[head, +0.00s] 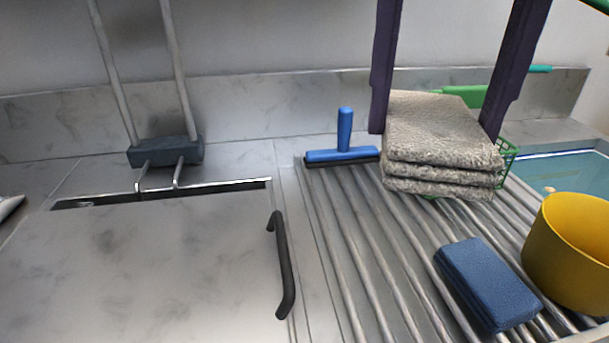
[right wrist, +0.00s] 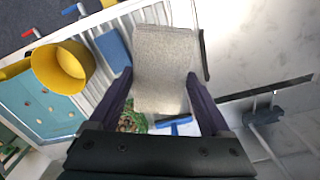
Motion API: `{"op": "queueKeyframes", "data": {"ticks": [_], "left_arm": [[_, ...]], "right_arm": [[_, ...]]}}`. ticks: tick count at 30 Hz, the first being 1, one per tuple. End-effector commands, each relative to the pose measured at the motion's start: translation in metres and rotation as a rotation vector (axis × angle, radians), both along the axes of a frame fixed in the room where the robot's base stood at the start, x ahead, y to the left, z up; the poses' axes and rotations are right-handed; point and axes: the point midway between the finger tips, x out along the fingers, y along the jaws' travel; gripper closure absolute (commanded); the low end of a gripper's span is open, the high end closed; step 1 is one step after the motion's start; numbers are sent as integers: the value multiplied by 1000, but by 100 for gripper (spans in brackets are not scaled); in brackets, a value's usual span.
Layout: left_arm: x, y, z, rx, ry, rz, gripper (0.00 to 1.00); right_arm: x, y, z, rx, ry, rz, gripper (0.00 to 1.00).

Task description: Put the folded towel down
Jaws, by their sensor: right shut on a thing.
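The folded towel (head: 440,135) is a grey, fuzzy stack of several layers. My right gripper (head: 435,122) reaches down from the top in the head view, with one dark purple finger on each side of the towel. It is shut on the towel. In the right wrist view the towel (right wrist: 165,65) sits between the two fingers (right wrist: 158,95). In the head view it appears over the far part of the ribbed metal rack (head: 385,255); I cannot tell whether its underside touches anything. My left gripper is not in view.
A blue squeegee (head: 342,152) lies left of the towel, and a green basket (head: 509,152) is partly hidden behind it. A blue block (head: 487,283) and a yellow pot (head: 570,255) stand nearer. A metal lid with a black handle (head: 281,265) is at left.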

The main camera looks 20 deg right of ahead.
Motion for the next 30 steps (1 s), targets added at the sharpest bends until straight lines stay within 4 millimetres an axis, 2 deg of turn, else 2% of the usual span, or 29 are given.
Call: {"op": "queueKeyframes", "data": {"ticks": [3,12,15,23,30], "left_arm": [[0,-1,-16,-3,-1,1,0],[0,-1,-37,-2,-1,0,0],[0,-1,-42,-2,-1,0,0],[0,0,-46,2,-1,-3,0],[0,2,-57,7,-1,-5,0]], "right_arm": [[-1,0,-31,1,5,-2,63],[-1,-1,-116,-2,4,-1,63],[-1,0,-137,-2,3,-1,63],[-1,0,-159,-1,1,0,63],[-1,0,-195,-2,1,0,63]]}}
